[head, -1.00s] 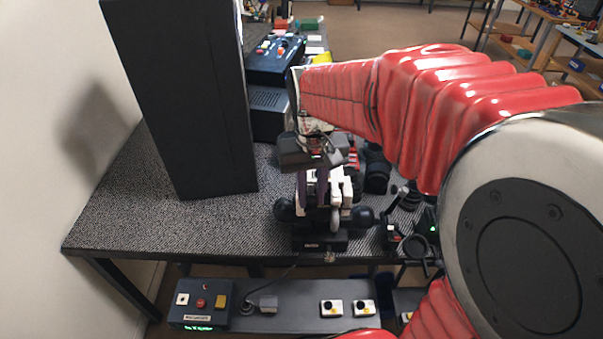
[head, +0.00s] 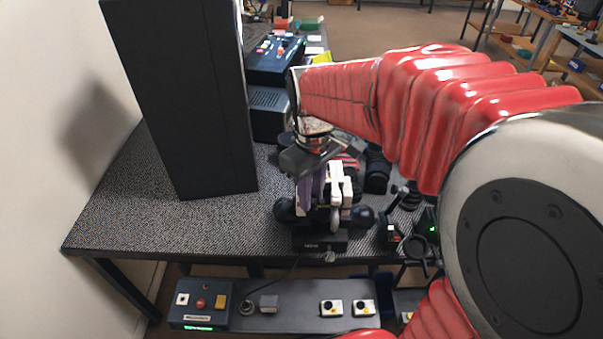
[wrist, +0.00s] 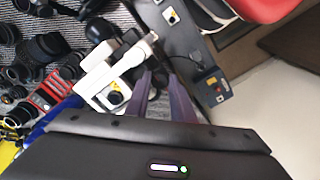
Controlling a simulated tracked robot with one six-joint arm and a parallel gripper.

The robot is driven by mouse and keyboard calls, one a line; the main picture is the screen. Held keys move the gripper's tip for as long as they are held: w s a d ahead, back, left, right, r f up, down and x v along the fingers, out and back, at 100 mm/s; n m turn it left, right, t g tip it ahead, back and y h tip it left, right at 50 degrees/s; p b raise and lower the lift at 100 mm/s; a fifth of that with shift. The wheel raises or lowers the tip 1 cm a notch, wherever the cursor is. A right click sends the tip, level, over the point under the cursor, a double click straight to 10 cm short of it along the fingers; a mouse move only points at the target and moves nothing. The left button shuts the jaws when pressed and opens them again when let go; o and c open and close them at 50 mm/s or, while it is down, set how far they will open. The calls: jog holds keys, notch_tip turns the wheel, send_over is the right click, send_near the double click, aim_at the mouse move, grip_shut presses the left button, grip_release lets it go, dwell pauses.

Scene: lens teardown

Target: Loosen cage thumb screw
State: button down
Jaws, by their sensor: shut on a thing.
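The white cage (head: 338,192) stands upright in a dark rig on the textured table in the head view. It also shows as a white frame (wrist: 104,78) just left of the fingers in the wrist view. My gripper (head: 311,194), with purple fingers pointing down, is at the cage's left side. In the wrist view my gripper (wrist: 162,80) has its fingers close to the cage's edge with a narrow gap between them. It is shut on the cage thumb screw, which is small and mostly hidden by the fingers.
A tall black box (head: 185,100) stands to the left on the table (head: 130,220). Black lens parts (head: 377,170) lie right of the cage. A lower shelf in front holds a button box (head: 200,305). Bare table lies left of the rig.

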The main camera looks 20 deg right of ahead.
jog(key=c, duration=1.5)
grip_release()
jog(key=shift+c, duration=0.2)
jog(key=shift+r, duration=0.1)
notch_tip(320, 180, up, 14)
jog(key=shift+f, duration=0.2)
